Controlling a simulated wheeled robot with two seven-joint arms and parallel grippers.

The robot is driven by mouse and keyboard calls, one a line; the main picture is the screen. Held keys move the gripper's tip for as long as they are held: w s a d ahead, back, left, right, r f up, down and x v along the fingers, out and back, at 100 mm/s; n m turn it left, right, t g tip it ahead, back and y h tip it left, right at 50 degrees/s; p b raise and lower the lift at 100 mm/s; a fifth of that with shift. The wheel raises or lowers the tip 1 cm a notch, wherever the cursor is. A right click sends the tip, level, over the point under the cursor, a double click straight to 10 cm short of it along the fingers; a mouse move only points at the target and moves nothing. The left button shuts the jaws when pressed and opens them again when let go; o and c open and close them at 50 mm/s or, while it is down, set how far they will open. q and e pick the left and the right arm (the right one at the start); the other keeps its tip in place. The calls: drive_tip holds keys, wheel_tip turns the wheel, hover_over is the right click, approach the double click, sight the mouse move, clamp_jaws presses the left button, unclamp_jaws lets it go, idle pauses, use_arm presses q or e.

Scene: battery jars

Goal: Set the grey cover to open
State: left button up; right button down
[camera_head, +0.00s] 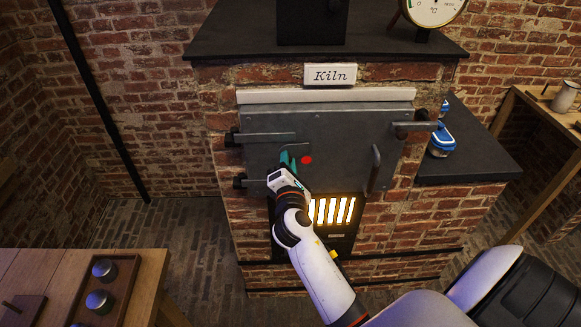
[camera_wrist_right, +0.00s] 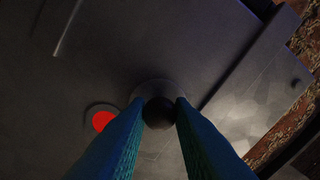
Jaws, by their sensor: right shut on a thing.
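The grey kiln door (camera_head: 340,135) carries a round red spot (camera_head: 306,160), with my right gripper (camera_head: 288,158) just left of it. In the right wrist view the teal fingers (camera_wrist_right: 158,112) are closed around a dark round knob (camera_wrist_right: 158,113). The knob stands on a small round grey disc, which looks like the grey cover (camera_wrist_right: 158,86). The red spot (camera_wrist_right: 103,121) shows bare beside this disc, with a dark rim around it. In the head view my gripper hides the knob and disc. My left gripper is out of view.
The brick kiln has a "Kiln" sign (camera_head: 331,75), hinge bars on the left, a door handle (camera_head: 375,168) and a latch (camera_head: 415,126). A glowing grate (camera_head: 333,211) lies below the door. A wooden table (camera_head: 150,285) with a tray of jars is at the lower left.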

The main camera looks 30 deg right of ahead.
drive_tip(key=shift+r+m, duration=0.4)
drive_tip(key=shift+m, duration=0.5)
drive_tip(key=c, duration=1.3)
unclamp_jaws()
drive_tip(key=shift+o, duration=0.2)
